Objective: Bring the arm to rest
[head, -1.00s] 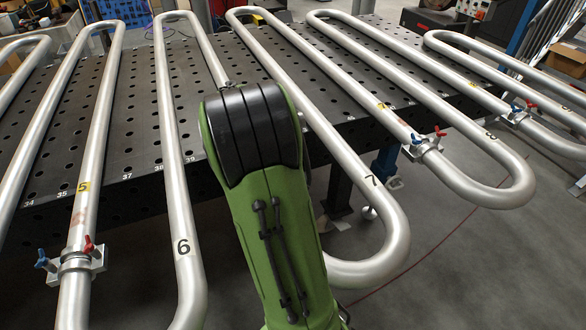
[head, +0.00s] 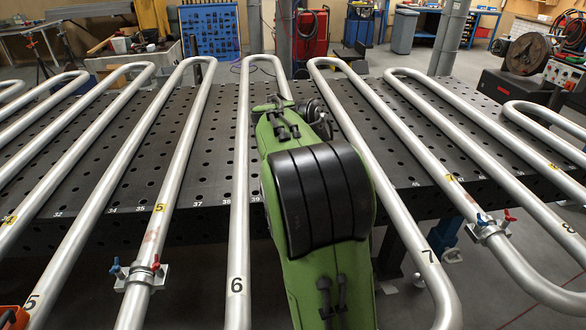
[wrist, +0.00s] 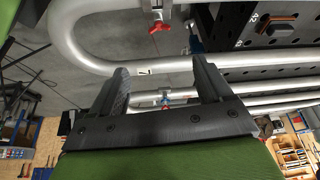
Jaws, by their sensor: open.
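My green arm (head: 325,240) rises from the bottom of the head view and reaches forward over the black perforated table. My gripper (wrist: 164,82) shows in the wrist view with its two dark fingers apart and nothing held between them. In the head view the gripper itself cannot be made out; the arm's own links hide the far end. The serpentine coil (head: 238,200) lies across the table, its bends overhanging the near edge.
A clamp with blue and red handles (head: 139,276) sits on a pipe at the left, and another (head: 490,228) at the right. The perforated table (head: 215,140) lies beneath the coil. A blue tool board (head: 209,31) and a red cabinet (head: 311,33) stand behind the table.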

